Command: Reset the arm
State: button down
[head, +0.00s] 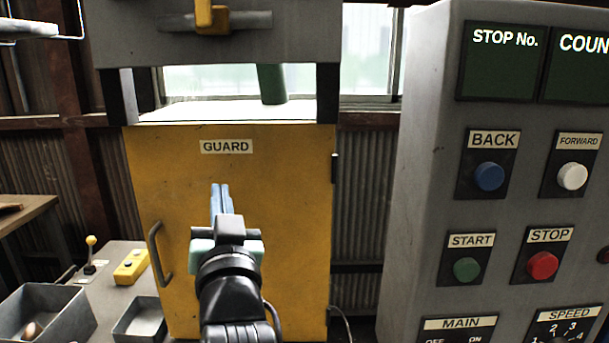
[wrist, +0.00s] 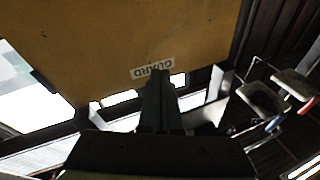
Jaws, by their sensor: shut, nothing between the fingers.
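My gripper (head: 220,188) is in the middle of the head view, in front of the yellow guard door (head: 290,240). Its two fingers are together with nothing between them. My arm reaches up from the bottom of the picture. In the wrist view, my gripper (wrist: 159,75) also shows shut, its tips overlapping the lower edge of the GUARD label (wrist: 152,69) in the picture. I cannot tell how far the fingertips are from the door.
A grey control panel (head: 420,180) with labelled buttons stands at the right. At the lower left, a grey bench (head: 105,272) bears a yellow box (head: 131,267), a small lever (head: 90,255) and grey bins (head: 60,307). The door's handle (head: 158,253) sticks out left of my arm.

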jog(key=s+d+f+g+h, duration=0.1)
jog(key=s+d+f+h, duration=0.1)
jog(key=s+d+h, duration=0.3)
jog(key=s+d+f+g+h, duration=0.1)
jog(key=s+d+f, duration=0.1)
jog(key=d, duration=0.4)
jog(key=s+r+t+p, duration=0.3)
jog(key=s+r, duration=0.1)
jog(key=r, duration=0.7)
jog(key=s+r+t+p, duration=0.3)
jog(key=s+r+p, duration=0.1)
jog(key=r, duration=0.8)
jog(key=s+r+t+p, duration=0.3)
jog(key=s+r, duration=0.3)
jog(key=r, duration=0.6)
jog(key=shift+d+r+m+t, duration=0.15)
jog(key=shift+d+m+t, duration=0.15)
jog(key=shift+d+t, duration=0.15)
jog(key=shift+w, duration=0.1)
